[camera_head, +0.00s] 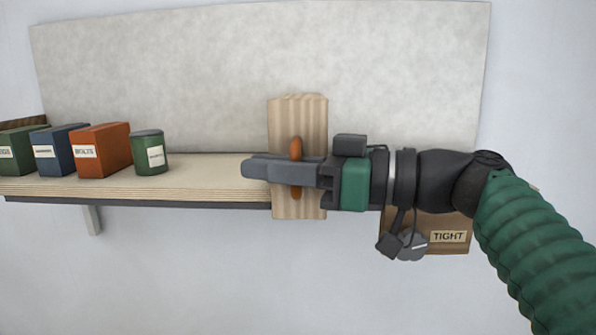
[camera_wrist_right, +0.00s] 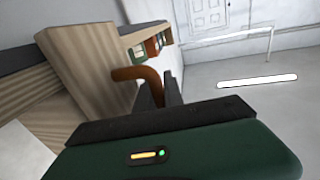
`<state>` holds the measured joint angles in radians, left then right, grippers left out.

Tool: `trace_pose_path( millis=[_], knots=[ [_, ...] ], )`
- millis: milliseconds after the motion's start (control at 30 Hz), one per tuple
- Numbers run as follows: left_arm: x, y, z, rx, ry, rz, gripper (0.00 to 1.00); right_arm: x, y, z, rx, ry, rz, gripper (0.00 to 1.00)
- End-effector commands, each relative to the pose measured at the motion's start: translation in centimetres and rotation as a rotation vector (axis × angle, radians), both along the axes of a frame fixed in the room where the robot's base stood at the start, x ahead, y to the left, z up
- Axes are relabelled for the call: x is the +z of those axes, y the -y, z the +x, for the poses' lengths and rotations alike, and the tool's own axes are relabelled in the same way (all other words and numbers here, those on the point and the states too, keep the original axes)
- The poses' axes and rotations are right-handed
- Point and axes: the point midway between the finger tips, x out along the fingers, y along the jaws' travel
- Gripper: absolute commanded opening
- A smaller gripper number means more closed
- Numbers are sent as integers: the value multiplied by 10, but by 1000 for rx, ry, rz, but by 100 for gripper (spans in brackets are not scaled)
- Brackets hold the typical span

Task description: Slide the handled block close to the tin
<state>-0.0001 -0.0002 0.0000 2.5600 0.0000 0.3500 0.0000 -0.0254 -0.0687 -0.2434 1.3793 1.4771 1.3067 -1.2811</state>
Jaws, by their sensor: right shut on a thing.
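The handled block (camera_head: 313,118) is a pale wooden upright piece with an orange-brown handle (camera_head: 296,148); it stands at the right part of the shelf. My right gripper (camera_head: 252,168) reaches in from the right and is shut on the handle. In the right wrist view the block (camera_wrist_right: 88,70) and the curved handle (camera_wrist_right: 150,76) show, with the handle between the dark fingers (camera_wrist_right: 160,95). The green tin (camera_head: 149,155) stands on the shelf to the left of the block, with a clear gap between them. My left gripper is not in view.
Left of the tin stand an orange box (camera_head: 100,152), a blue box (camera_head: 60,150) and a green box (camera_head: 18,150) on the shelf (camera_head: 205,178). The shelf between tin and block is bare. A brown box marked TIGHT (camera_head: 450,238) is below my right wrist.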

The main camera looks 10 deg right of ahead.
Motion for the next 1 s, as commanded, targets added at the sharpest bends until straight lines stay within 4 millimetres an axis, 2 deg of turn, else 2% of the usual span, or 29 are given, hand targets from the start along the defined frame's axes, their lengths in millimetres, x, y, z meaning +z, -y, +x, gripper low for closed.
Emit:
trace_pose_path(
  millis=[33,200,1000],
  knots=[
    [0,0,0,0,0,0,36,1,-9,-4,25,0,-1,0],
    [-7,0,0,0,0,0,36,-2,-24,-2,33,1,-2,0],
    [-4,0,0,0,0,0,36,-3,-21,-2,37,-6,-5,0]
  ],
)
